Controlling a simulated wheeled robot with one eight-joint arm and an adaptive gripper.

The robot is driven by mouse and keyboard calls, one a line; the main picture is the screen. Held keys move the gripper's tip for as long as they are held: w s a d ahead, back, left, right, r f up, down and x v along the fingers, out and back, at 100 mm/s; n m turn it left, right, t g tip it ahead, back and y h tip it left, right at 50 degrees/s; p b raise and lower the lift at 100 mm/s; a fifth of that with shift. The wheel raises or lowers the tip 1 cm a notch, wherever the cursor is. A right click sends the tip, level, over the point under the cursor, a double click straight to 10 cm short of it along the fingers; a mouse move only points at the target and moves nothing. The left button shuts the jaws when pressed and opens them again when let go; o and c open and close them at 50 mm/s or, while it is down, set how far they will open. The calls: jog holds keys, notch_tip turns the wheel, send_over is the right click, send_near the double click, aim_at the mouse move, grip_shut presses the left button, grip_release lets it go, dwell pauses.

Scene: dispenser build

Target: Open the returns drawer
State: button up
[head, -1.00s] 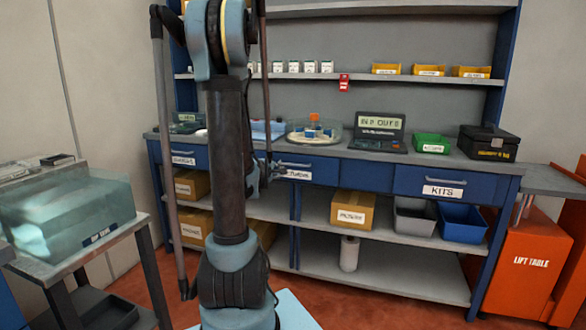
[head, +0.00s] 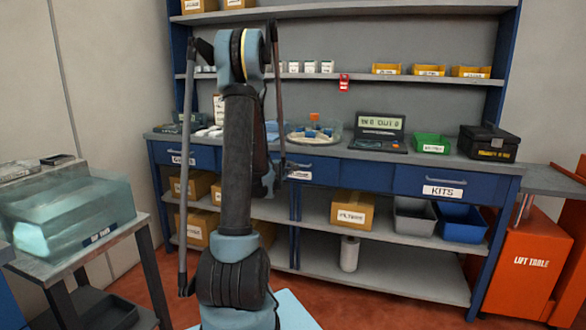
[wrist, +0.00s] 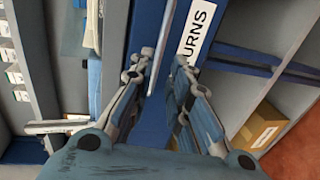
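The returns drawer is a blue drawer in the bench, partly behind my arm in the head view, with a grey bar handle (head: 300,165) and a white label. The grey handle bar (wrist: 163,30) runs down between the fingers of my gripper (wrist: 160,68). The fingers are apart, one on each side of the bar; I cannot tell whether either touches it. The drawer looks closed. In the head view my gripper is mostly hidden by my arm.
A drawer marked KITS (head: 443,182) is at the right, and another labelled drawer (head: 183,157) at the left. Below are shelves with cardboard boxes (head: 352,210) and grey and blue bins. A clear tub (head: 70,212) stands on a side table at left. Floor before the bench is open.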

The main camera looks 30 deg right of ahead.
aim_at(305, 158)
jog(key=x, duration=0.9)
jog(key=shift+w+d, duration=0.1)
jog(key=shift+w, duration=0.05)
jog(key=shift+c, duration=0.2)
grip_shut()
jog(key=shift+d, duration=0.1)
